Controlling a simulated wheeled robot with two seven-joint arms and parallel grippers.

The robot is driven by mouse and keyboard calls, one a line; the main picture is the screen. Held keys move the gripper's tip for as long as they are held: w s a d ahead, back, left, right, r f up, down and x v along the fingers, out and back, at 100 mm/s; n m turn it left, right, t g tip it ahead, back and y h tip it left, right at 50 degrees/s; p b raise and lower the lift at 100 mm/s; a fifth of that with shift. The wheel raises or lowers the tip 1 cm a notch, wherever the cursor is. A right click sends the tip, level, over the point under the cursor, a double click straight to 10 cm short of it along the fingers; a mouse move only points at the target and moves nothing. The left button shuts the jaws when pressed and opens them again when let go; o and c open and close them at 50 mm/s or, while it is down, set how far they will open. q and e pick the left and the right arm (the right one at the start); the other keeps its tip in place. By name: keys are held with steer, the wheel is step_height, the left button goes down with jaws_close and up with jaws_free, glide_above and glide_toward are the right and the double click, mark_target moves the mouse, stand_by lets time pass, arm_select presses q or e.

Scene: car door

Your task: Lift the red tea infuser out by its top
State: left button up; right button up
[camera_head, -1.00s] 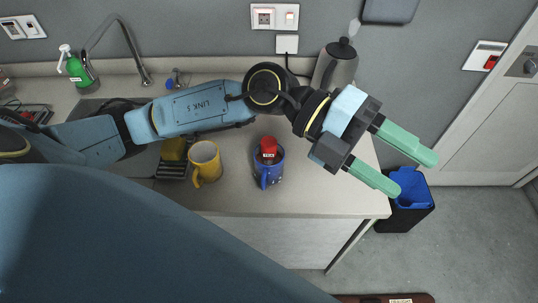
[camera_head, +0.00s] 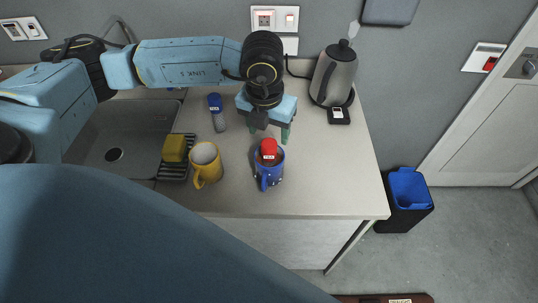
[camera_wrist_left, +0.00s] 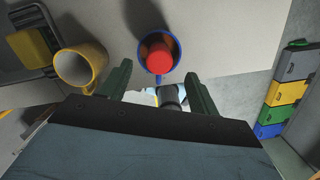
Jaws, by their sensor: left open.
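The red tea infuser (camera_head: 268,148) stands in a blue mug (camera_head: 270,177), with its red top showing above the rim. In the left wrist view the infuser's round red top (camera_wrist_left: 159,58) sits inside the mug's blue rim (camera_wrist_left: 142,47). My left gripper (camera_head: 268,138) is open and empty, pointing down above and just behind the mug. In the left wrist view its two green fingers (camera_wrist_left: 159,78) are spread to either side, short of the red top. The lower part of the infuser is hidden in the mug. My right gripper is not in view.
A yellow mug (camera_head: 206,163) stands left of the blue mug. A drying rack with a yellow sponge (camera_head: 174,148), a blue-capped bottle (camera_head: 216,112) and a sink (camera_head: 125,135) are further left. A kettle (camera_head: 334,75) stands behind right. The counter's right front (camera_head: 335,185) is clear.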

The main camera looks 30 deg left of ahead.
mark_target(268, 143)
arm_select(q)
steer(key=shift+w+f+p, duration=0.15)
steer(key=shift+f+p, duration=0.2)
steer(key=shift+f, duration=1.35)
steer(key=shift+w+f+p, duration=0.1)
steer(key=shift+f+p, duration=0.25)
steer(key=shift+f, duration=1.35)
steer(key=shift+a, duration=0.1)
jaws_close()
